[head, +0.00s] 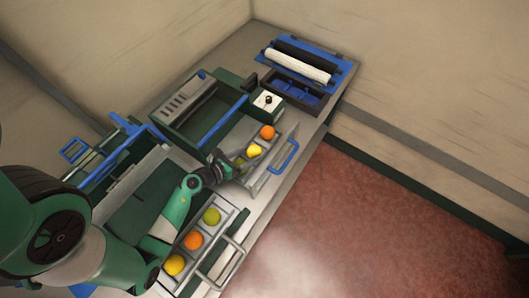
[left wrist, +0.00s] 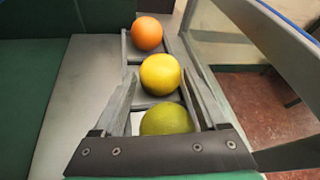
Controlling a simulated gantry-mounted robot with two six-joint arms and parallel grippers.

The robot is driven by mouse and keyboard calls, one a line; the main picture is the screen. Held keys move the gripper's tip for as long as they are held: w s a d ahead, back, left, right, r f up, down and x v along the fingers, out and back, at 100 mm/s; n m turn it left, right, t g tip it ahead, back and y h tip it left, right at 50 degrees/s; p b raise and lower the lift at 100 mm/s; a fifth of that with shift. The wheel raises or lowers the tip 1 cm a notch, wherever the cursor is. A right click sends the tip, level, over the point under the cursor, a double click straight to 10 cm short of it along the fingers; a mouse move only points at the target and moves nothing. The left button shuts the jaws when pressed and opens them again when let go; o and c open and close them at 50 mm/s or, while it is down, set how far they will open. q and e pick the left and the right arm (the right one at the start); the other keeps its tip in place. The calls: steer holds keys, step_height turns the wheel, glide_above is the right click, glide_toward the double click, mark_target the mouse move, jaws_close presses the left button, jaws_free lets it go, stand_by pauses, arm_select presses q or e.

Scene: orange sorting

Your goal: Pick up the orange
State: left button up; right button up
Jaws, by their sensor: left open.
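An orange (head: 267,132) sits at the far end of a row of fruit in the far tray. It also shows at the top of the left wrist view (left wrist: 147,33). A yellow fruit (left wrist: 160,74) lies in the middle of that row, and a green fruit (left wrist: 167,121) is nearest my wrist, partly hidden by the gripper's base. My left gripper (head: 236,163) is open and over the near end of this tray. Its fingers stand either side of the row, with the green fruit between them in the picture. A second orange (head: 193,240) lies in the near tray. My right gripper is not in view.
The near tray (head: 226,262) also holds a green fruit (head: 211,215) and a yellow fruit (head: 174,265). A blue handle (head: 283,157) is on the far tray's outer side. A green machine housing (head: 200,105) stands behind it. A white roller (head: 300,65) lies at the bench's far end.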

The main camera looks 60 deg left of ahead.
mark_target(250, 152)
arm_select(q)
steer(key=shift+w+a+f, duration=0.15)
steer(key=shift+w+f, duration=0.05)
steer(key=shift+w, duration=0.55)
steer(key=shift+s, duration=0.35)
steer(key=shift+c, duration=0.9)
steer(key=c, duration=0.9)
step_height(250, 152, up, 10)
steer(key=p, duration=0.6)
steer(key=shift+r+p, duration=0.15)
steer(key=shift+p, duration=0.25)
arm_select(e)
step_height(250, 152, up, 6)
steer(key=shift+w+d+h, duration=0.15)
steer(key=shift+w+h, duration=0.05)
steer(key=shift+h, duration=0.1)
